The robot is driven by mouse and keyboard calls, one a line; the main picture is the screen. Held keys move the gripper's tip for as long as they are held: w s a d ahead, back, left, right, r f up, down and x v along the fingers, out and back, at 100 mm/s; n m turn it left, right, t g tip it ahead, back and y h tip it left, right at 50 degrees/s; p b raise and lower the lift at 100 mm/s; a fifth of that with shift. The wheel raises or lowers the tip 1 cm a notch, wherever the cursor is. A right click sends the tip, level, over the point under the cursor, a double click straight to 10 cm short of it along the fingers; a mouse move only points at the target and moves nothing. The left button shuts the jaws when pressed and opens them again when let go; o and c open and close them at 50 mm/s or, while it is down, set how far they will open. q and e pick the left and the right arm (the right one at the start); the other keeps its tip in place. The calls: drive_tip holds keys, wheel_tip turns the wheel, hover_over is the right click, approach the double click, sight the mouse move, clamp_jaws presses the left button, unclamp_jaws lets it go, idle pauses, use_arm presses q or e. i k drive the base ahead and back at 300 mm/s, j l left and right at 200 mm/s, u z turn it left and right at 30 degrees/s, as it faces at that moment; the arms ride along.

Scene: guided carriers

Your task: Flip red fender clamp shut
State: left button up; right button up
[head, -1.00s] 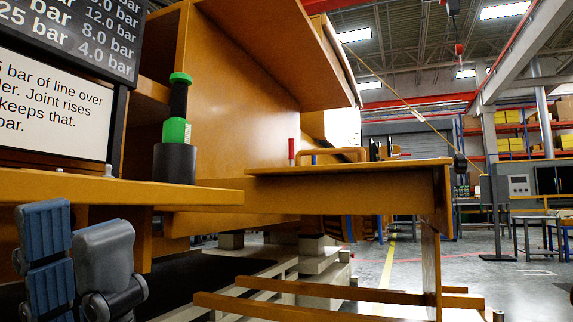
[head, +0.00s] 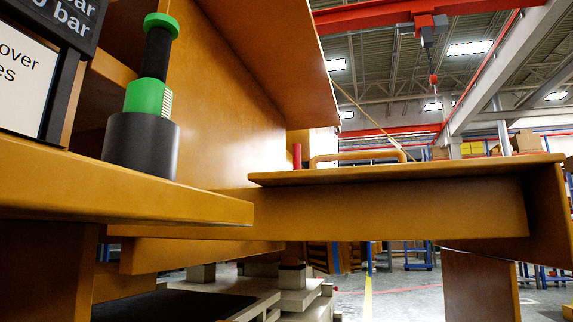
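A small red upright piece (head: 297,156) stands at the back left of the orange fender shelf (head: 400,176) in the head view. It looks like a clamp lever standing up, but it is too small to be sure it is the red fender clamp. Its base is hidden behind the shelf's edge. Neither of my grippers shows in the head view.
An orange rail handle (head: 358,156) runs beside the red piece. A green and black cylinder (head: 149,95) stands in a dark cup (head: 141,146) on the ledge (head: 110,190) at left. A sign (head: 25,80) is at far left. A red crane hook (head: 433,80) hangs far behind.

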sight(296, 147)
drive_tip(key=k+l, duration=0.65)
drive_tip(key=k, duration=0.05)
